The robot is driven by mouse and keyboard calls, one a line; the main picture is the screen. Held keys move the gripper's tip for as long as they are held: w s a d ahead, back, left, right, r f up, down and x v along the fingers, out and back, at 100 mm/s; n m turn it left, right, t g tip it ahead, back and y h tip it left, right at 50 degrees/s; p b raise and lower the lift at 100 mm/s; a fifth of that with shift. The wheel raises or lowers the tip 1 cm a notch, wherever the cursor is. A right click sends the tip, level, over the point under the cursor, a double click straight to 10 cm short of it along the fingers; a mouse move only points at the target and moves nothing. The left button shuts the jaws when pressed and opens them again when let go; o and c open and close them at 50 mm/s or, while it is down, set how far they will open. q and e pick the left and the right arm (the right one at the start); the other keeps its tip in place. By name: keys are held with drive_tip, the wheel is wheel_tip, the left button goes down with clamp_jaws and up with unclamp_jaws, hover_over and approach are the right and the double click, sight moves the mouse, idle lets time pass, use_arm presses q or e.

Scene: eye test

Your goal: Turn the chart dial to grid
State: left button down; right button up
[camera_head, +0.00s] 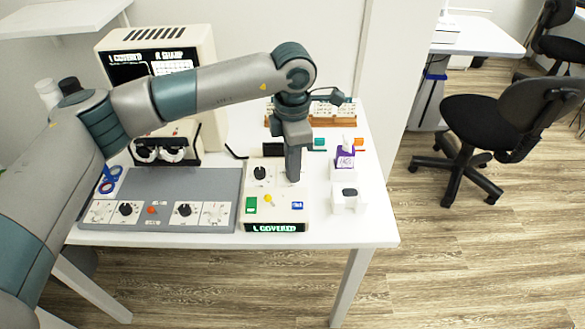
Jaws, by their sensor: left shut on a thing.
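A white control box (275,212) stands near the front edge of the table. It has a black dial (260,173) at its upper left, green, yellow and blue buttons, and a lit strip reading "L COVERED" on its front. My left gripper (293,177) points straight down on the upper right of the box top, to the right of the black dial. It is shut on a dial there, which the fingers hide, so its pointer and labels cannot be read. My right gripper is not in view.
A grey panel (170,188) with several knobs lies left of the box. A chart machine (160,60) with a lit screen stands behind. A purple-labelled bottle (345,158) and a white holder (348,198) stand close on the right. A wooden rack (330,119) is at the back.

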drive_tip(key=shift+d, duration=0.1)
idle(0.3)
use_arm(q)
drive_tip(key=c, duration=1.5)
unclamp_jaws()
drive_tip(key=shift+c, duration=0.2)
drive_tip(key=shift+r, duration=0.1)
drive_tip(key=shift+r, duration=0.6)
wheel_tip(320, 180, up, 5)
drive_tip(key=shift+r+b, duration=0.15)
drive_tip(key=shift+b, duration=0.45)
wheel_tip(320, 180, up, 11)
drive_tip(key=b, duration=0.1)
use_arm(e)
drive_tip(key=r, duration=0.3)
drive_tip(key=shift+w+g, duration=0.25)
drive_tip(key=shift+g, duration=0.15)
